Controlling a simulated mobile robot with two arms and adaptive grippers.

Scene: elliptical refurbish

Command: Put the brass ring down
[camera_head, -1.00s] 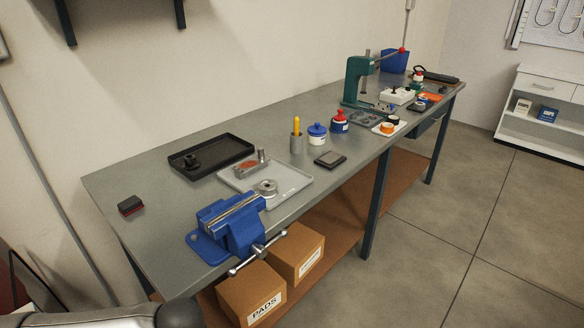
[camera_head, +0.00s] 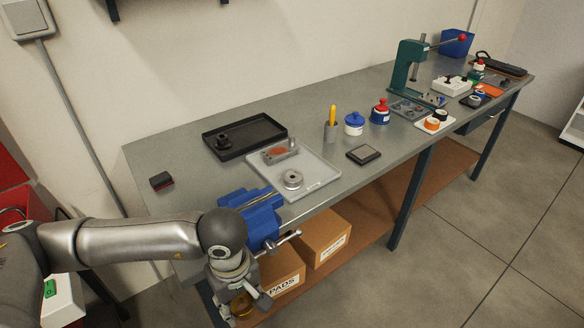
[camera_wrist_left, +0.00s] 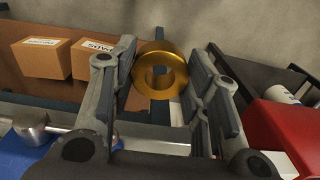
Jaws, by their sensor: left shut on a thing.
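The brass ring (camera_wrist_left: 161,76) is a thick gold-coloured ring with a round hole. In the left wrist view it sits between the two fingers of my left gripper (camera_wrist_left: 165,85), which is shut on it. In the head view my left gripper (camera_head: 240,300) hangs low in front of the bench's near edge, beside the blue vise (camera_head: 262,222). The ring (camera_head: 241,305) shows there only as a small gold patch, partly hidden by the fingers. The ring is held in the air, off the bench top. My right gripper is not in view.
On the bench (camera_head: 200,180) are a grey tray (camera_head: 318,174) with metal parts, a black tray (camera_head: 245,140), a dark red-black block (camera_head: 161,181) and a dark square pad (camera_head: 364,154). Cardboard boxes (camera_head: 325,238) stand on the lower shelf. Bare bench top lies left of the trays.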

